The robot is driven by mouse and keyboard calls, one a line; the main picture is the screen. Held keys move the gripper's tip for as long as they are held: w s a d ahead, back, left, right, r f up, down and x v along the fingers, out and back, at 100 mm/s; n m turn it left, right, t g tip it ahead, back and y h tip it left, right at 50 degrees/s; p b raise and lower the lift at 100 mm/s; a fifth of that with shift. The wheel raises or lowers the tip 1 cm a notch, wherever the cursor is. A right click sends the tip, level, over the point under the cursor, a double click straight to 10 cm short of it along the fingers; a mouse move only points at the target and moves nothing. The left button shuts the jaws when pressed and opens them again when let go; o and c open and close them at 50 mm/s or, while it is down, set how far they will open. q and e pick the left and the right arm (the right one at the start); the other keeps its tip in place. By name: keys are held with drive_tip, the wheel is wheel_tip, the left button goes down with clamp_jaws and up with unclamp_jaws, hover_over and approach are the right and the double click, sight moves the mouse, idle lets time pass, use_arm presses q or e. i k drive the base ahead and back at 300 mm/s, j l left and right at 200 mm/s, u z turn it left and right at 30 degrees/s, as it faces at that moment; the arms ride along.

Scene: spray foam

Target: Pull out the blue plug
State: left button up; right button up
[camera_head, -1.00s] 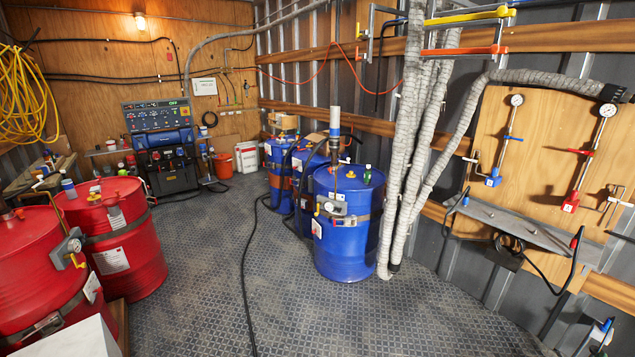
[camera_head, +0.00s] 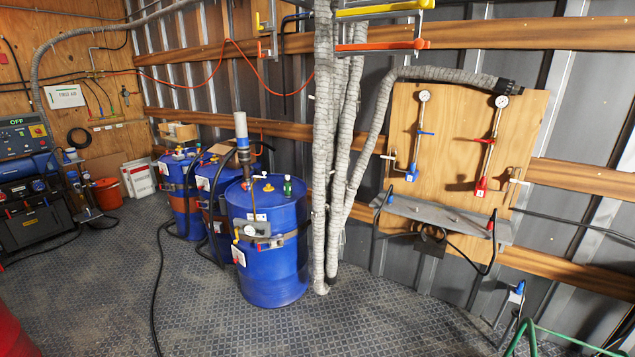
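On the wooden board (camera_head: 455,130) at the right, a gauge pipe ends in a blue fitting (camera_head: 411,173). A second gauge pipe ends in a red fitting (camera_head: 481,187). Below, a black hose with a small blue end (camera_head: 390,195) stands at the left of a grey metal shelf (camera_head: 440,218), and a red hose end (camera_head: 490,226) is at its right. Another blue piece (camera_head: 520,287) is low at the right. I cannot tell which blue part is the plug. Neither of my grippers is in view.
A blue drum (camera_head: 268,250) stands left of thick grey hoses (camera_head: 330,150), with more blue drums behind. A black hose (camera_head: 157,290) crosses the floor. A green hose (camera_head: 530,335) is at the lower right. Open patterned floor (camera_head: 390,325) lies in front.

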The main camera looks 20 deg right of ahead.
sight(519, 288)
drive_tip(key=i+l+z, duration=0.1)
drive_tip(key=i+z, duration=1.65)
drive_tip(key=i, duration=0.65)
drive_tip(key=i+l+z, duration=0.1)
drive_tip(key=i, duration=0.7)
drive_tip(key=i+l+z, duration=0.1)
drive_tip(key=i+l, duration=0.45)
